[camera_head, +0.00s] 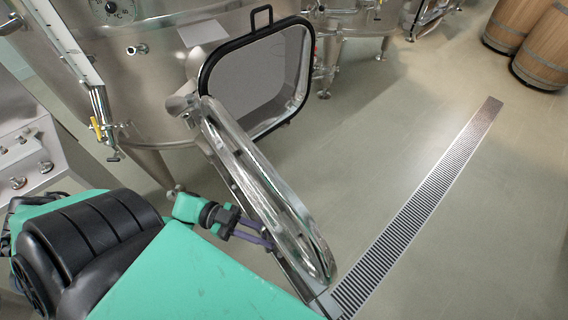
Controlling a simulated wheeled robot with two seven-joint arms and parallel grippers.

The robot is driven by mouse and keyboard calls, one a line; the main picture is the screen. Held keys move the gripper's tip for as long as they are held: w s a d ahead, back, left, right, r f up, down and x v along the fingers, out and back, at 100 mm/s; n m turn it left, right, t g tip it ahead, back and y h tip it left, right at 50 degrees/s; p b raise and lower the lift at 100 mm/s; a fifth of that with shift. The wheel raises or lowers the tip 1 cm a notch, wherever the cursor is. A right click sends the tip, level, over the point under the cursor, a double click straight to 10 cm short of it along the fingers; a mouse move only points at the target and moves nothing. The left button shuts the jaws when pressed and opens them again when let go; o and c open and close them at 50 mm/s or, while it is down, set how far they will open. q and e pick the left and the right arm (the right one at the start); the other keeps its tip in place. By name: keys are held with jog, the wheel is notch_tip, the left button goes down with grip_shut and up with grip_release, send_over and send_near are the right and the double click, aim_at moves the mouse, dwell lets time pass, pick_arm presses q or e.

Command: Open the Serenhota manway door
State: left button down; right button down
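The manway door (268,195) is a polished steel panel with rounded ends. It stands swung out from the vat (150,65) toward me, joined by a hinge (185,104) at the left of the opening. The manway opening (258,78) is uncovered, grey inside, with a black rim. My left gripper (268,240) has purple fingers and is at the left side of the door, near its lower part. A gap shows between the fingers, but whether they grip part of the door I cannot tell. My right gripper is out of view.
A floor drain grate (425,200) runs diagonally at the right. Wooden barrels (545,50) stand at the top right, and other vats (355,20) stand behind. A steel cabinet (30,150) is at the left. The floor right of the door is clear.

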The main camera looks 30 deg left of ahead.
pick_arm(q)
jog(key=shift+s+a+f+m+g, duration=0.1)
jog(key=shift+s+a+m+g, duration=0.2)
jog(key=shift+s, duration=0.35)
jog(key=shift+s+a+f+m+g, duration=0.1)
jog(key=shift+s+a+g, duration=0.25)
jog(key=shift+s, duration=0.25)
jog(key=shift+s+a+f+m+g, duration=0.1)
jog(key=shift+s+a+m+g, duration=0.2)
jog(key=shift+s, duration=0.35)
jog(key=c, duration=1.1)
grip_release()
jog(key=shift+w+r, duration=0.1)
jog(key=shift+r, duration=0.05)
jog(key=a+b, duration=0.1)
jog(key=a, duration=0.3)
jog(key=a+b, duration=0.1)
jog(key=a, duration=0.4)
jog(key=s+a+b, duration=0.1)
jog(key=a, duration=0.4)
jog(key=shift+a, duration=0.2)
